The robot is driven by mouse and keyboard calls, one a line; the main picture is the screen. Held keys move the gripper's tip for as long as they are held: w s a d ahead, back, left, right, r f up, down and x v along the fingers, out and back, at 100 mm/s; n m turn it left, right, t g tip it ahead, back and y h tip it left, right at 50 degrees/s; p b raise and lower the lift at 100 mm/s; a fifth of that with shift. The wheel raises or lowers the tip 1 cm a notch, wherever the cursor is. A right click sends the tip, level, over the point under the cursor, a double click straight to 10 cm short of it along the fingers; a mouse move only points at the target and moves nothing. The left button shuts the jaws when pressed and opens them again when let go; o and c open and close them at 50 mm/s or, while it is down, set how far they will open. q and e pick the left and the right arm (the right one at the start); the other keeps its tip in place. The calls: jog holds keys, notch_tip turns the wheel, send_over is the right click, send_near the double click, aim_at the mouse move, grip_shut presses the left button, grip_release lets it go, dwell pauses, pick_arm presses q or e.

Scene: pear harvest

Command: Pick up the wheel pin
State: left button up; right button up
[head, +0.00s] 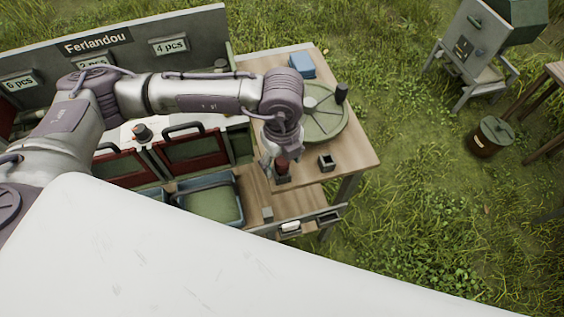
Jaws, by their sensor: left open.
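A small dark red upright piece (283,166), which looks like the wheel pin, stands in a dark square base on the wooden table. My left gripper (272,165) reaches down over the table right beside this piece, and its fingers partly hide it. The gripper is open, and I cannot tell whether a finger touches the piece. A round grey-green wheel (325,126) lies behind the gripper, with a dark knob (341,93) at its rim. My right gripper is not in view.
A small dark square holder (327,162) sits to the right on the table (357,155). A blue box (301,65) lies at the back. A blue crate (192,178) and red-fronted bins (191,150) stand to the left.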

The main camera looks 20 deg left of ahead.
pick_arm(q)
jog(key=c, duration=0.4)
grip_shut()
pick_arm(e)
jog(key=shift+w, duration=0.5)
pick_arm(q)
jog(key=shift+r, duration=0.45)
jog(key=r, duration=0.1)
jog(key=r+b, duration=0.1)
jog(key=r, duration=0.1)
jog(key=shift+s+d+r+b, duration=0.25)
jog(key=shift+s+d+b, duration=0.05)
jog(key=shift+b, duration=0.1)
jog(key=s+d+r+b, duration=0.2)
jog(key=s+d+r, duration=0.4)
jog(key=s, duration=0.3)
notch_tip(320, 180, up, 8)
jog(key=p, duration=0.4)
jog(key=shift+f, duration=0.15)
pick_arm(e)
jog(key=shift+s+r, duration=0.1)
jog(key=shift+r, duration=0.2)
